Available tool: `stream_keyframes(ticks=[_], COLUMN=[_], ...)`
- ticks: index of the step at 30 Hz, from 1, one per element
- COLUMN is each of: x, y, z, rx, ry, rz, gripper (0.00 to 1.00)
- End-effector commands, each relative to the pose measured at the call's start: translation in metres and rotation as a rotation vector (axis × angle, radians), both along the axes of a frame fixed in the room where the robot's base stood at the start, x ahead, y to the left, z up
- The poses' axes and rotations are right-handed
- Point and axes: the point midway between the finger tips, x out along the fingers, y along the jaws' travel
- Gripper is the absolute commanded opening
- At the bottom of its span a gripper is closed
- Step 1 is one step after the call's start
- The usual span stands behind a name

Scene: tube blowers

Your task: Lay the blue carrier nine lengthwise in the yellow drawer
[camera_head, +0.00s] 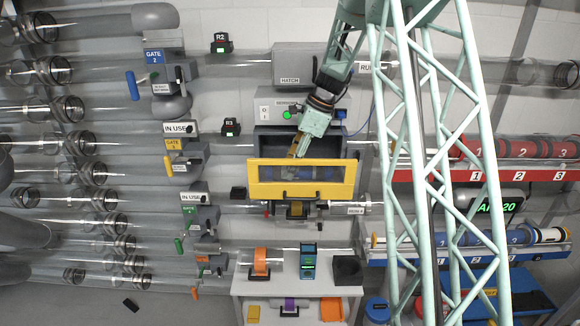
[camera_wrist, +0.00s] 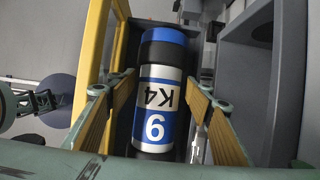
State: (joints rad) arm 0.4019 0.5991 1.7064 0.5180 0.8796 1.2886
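The blue carrier nine (camera_wrist: 157,95) lies below my wrist camera, with a blue end cap, a black band and a white-and-blue label reading K4 and 9. It lies lengthwise, parallel to the yellow front of the drawer (camera_wrist: 88,55). In the head view the yellow drawer (camera_head: 258,190) is pulled out, and blue shows dimly through its clear front. My gripper (camera_head: 297,152) reaches down into it from above. In the wrist view its fingertips (camera_wrist: 161,76) flank the carrier closely on both sides. I cannot tell whether they touch it or whether the carrier rests on the drawer floor.
A grey cabinet with a green light (camera_head: 287,115) sits above the drawer. A white bench (camera_head: 300,288) with orange, teal and black items stands below. Tubes and gates fill the left. Racks at the right hold red carriers (camera_head: 520,148) and blue carriers (camera_head: 515,238).

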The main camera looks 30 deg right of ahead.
Motion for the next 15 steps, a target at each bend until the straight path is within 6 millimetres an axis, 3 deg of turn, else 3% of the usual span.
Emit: stream_keyframes(ticks=[15], x=[-0.0004], y=[-0.0008], z=[0.0016], rx=[0.0], ry=[0.0], rz=[0.0], gripper=[0.53])
